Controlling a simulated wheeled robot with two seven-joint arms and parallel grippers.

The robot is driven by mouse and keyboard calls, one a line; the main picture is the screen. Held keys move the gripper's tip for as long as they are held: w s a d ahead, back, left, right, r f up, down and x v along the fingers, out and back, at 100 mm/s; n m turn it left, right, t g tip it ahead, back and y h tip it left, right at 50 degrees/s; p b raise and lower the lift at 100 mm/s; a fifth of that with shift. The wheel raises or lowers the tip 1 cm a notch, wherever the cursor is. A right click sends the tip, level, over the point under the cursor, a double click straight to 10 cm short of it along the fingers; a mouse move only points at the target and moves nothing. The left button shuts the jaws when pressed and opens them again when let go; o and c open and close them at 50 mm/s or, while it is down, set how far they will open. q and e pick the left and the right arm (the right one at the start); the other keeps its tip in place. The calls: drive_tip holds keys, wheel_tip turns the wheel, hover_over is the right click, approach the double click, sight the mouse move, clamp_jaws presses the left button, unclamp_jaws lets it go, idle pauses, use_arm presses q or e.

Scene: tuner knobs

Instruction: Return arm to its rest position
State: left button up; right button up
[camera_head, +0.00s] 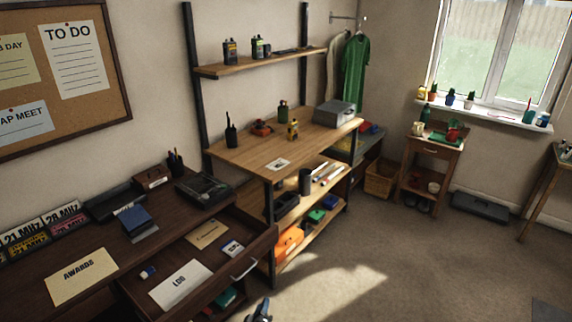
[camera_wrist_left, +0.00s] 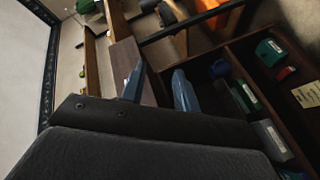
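My left gripper (camera_head: 260,309) shows only as a small blue-and-dark tip at the bottom edge of the head view, in front of the desk's open drawer and over the floor. In the left wrist view its two blue fingers (camera_wrist_left: 161,72) stand apart with nothing held between them, so it is open. It touches nothing that I can see. The rest of my left arm is out of the head view. My right gripper and arm are in neither view.
The dark desk (camera_head: 95,234) has an open drawer (camera_head: 249,251) holding a LOG sheet (camera_head: 181,285). A black radio-like device (camera_head: 205,189) sits on the desk. A wooden workbench (camera_head: 247,154) stands behind the drawer.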

use_arm(q)
drive_tip(key=s+f+m+g, duration=0.9)
drive_tip(key=s+f, duration=0.4)
drive_tip(key=f, duration=0.5)
drive_tip(key=s+a+f+m+g, duration=0.1)
drive_tip(key=s+a+f, duration=0.2)
drive_tip(key=s, duration=0.7)
drive_tip(key=s+a+f+m+g+y, duration=0.1)
drive_tip(key=s+a+f+g, duration=0.1)
drive_tip(key=s+a+f, duration=0.2)
drive_tip(key=s+a+f+m+g, duration=0.1)
drive_tip(key=s+a+f, duration=0.3)
drive_tip(key=s, duration=1.2)
drive_tip(key=shift+s+f+g+y+b, duration=0.25)
drive_tip(key=shift+f+g+y, duration=0.2)
drive_tip(key=shift+f, duration=1.7)
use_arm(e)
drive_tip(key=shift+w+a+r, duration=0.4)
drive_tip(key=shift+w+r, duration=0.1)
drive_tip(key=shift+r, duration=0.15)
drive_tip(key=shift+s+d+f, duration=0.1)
